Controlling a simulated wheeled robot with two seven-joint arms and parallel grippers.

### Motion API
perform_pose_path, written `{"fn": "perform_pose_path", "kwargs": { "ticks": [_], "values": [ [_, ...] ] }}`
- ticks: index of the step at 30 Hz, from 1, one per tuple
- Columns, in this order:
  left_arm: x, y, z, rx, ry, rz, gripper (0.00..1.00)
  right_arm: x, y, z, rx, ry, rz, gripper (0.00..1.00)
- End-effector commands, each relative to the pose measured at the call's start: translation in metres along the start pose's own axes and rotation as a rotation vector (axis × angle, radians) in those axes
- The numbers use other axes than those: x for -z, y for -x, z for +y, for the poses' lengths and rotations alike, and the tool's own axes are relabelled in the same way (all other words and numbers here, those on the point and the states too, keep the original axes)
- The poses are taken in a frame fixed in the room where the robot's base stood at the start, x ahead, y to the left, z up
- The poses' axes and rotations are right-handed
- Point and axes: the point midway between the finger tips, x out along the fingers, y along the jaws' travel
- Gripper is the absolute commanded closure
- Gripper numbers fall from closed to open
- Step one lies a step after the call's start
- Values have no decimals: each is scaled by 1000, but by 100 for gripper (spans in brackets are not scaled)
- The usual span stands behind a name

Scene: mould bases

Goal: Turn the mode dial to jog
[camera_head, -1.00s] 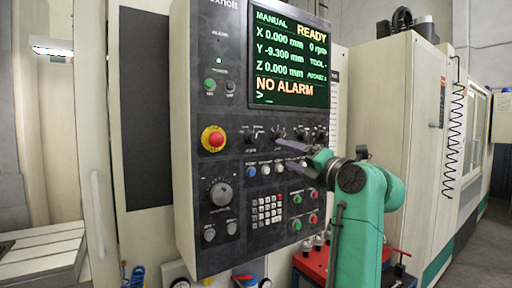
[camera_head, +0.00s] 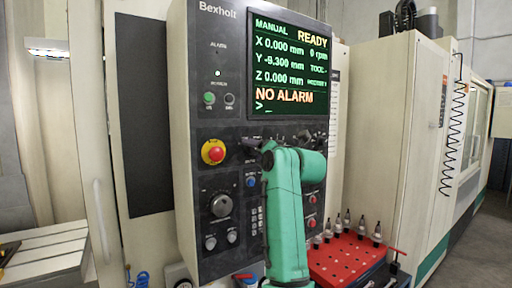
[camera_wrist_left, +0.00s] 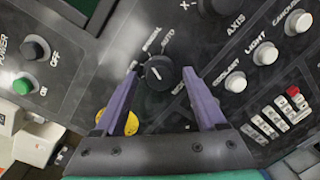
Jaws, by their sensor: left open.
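The mode dial (camera_wrist_left: 160,76) is a round black knob with a white mark on its face, in the middle of the left wrist view. The label AUTO shows beside it; its other labels are partly hidden or hard to read. My left gripper (camera_wrist_left: 160,71) is open, with one purple finger on each side of the dial and the tips close to its sides. I cannot tell whether they touch it. In the head view the green left arm covers most of the gripper, near the upper knob row. My right gripper is not in view.
The red emergency stop (camera_head: 214,152) sits close left of the knob row. The power buttons (camera_head: 209,99) are above it and the large handwheel (camera_head: 221,204) below. The screen (camera_head: 290,65) reads MANUAL and NO ALARM. A red tool tray (camera_head: 345,262) stands at lower right.

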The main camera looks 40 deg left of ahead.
Motion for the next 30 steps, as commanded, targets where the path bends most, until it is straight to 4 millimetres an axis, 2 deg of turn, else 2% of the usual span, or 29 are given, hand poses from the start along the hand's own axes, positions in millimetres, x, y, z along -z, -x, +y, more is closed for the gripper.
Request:
{"fn": "perform_pose_path", "kwargs": {
  "ticks": [3,4,8,9,20,30],
  "values": [
    [0,0,-1,0,0,0,27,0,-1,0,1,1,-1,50],
    [0,0,-1,0,0,0,35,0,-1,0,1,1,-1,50],
    [0,1,-1,0,0,0,85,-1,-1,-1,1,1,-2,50],
    [0,1,-1,0,0,0,100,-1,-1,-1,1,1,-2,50],
    [1,1,-2,-1,35,-3,100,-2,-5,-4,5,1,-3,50],
    [2,1,-4,-14,232,-16,100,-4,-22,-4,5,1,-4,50]
  ]
}}
